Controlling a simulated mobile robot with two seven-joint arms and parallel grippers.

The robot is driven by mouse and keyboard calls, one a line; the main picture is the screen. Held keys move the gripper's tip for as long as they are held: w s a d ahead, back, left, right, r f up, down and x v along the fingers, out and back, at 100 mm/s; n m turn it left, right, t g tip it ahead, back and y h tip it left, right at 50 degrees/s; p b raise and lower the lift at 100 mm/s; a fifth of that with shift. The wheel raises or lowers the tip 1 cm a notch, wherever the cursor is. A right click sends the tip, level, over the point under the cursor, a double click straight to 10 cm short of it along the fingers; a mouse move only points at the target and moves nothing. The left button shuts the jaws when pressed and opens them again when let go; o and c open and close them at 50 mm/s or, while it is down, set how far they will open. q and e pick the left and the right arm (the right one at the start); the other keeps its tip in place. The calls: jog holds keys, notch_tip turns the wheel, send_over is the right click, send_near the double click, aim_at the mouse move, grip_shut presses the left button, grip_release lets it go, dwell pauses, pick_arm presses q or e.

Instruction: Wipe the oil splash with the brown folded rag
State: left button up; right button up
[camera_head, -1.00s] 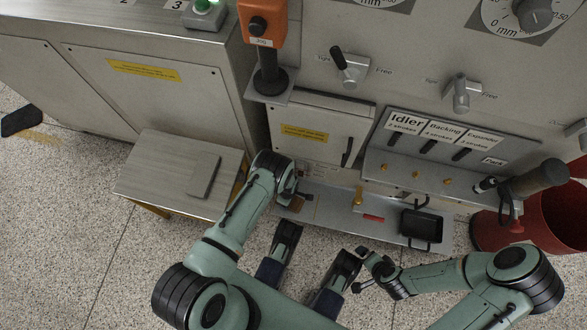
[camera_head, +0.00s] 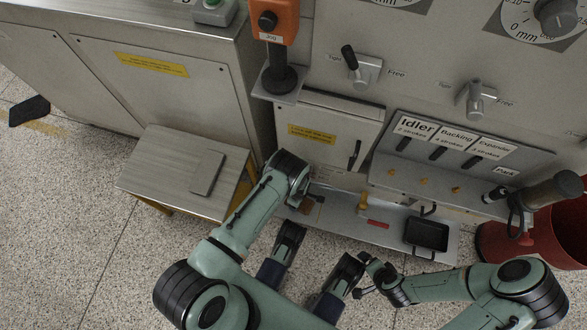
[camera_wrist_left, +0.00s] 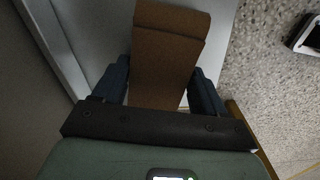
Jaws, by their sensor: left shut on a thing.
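The brown folded rag (camera_wrist_left: 168,60) fills the middle of the left wrist view, between the two blue fingers of my left gripper (camera_wrist_left: 160,86). The gripper is shut on it. In the head view a small brown part of the rag (camera_head: 307,206) shows below my left wrist, over the left end of the low metal shelf (camera_head: 340,223); I cannot tell whether it touches the shelf. My right gripper (camera_head: 364,280) is low in the middle of the head view, apart from the shelf; its fingers are too small and dark to read. I cannot make out the oil splash.
On the shelf are a yellow-and-red tool (camera_head: 372,222) and a black tray (camera_head: 426,236). A metal-topped stool (camera_head: 165,165) with a flat grey plate (camera_head: 207,172) stands left. A red bin (camera_head: 545,230) stands right. The machine's cabinet (camera_head: 325,130) rises behind the shelf.

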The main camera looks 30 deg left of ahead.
aim_at(307, 204)
pick_arm(q)
jog(key=shift+w+d+f, duration=0.1)
jog(key=shift+w+d, duration=0.15)
jog(key=shift+d, duration=1)
jog(key=shift+w+d+f, duration=0.1)
jog(key=shift+w+d, duration=0.2)
jog(key=shift+d, duration=0.9)
jog(key=shift+w+d, duration=0.25)
jog(key=shift+d, duration=1)
jog(key=shift+s+a+r+p, duration=0.1)
jog(key=shift+s+a+p, duration=0.1)
jog(key=shift+a, duration=0.7)
jog(key=shift+s+a+p, duration=0.15)
jog(key=shift+s+a, duration=0.05)
jog(key=shift+a, duration=0.7)
jog(key=shift+s+a, duration=0.25)
jog(key=shift+a, duration=0.7)
jog(key=shift+s+a, duration=0.2)
jog(key=shift+a, duration=0.75)
jog(key=shift+s+a, duration=0.25)
jog(key=shift+a, duration=0.65)
jog(key=shift+s+a, duration=0.2)
jog(key=shift+a, duration=0.7)
notch_tip(307, 204, up, 4)
jog(key=p, duration=0.3)
jog(key=shift+w, duration=0.1)
jog(key=shift+r+p, duration=0.7)
jog(key=shift+r, duration=0.3)
